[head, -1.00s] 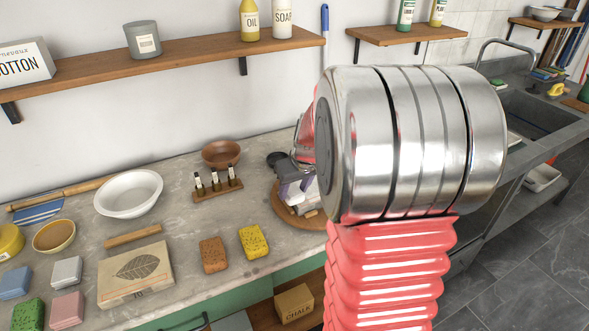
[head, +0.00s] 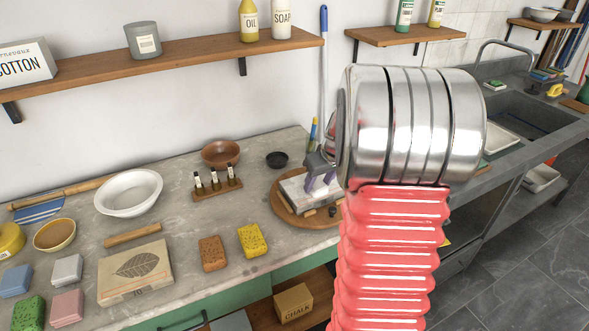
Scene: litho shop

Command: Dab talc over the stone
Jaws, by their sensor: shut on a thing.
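The stone appears to be the pale beige slab with a leaf drawn on it (head: 135,270), lying flat on the grey counter. I cannot tell whether the fingers touch the block. No talc label is readable.
A small black bowl (head: 277,159), a brown bowl (head: 221,153) and a rack of small bottles (head: 217,187) stand near the board. Brown (head: 212,253) and yellow (head: 252,240) sponges lie between slab and board. A white bowl (head: 129,192) stands behind the slab. A shelf (head: 170,62) hangs above.

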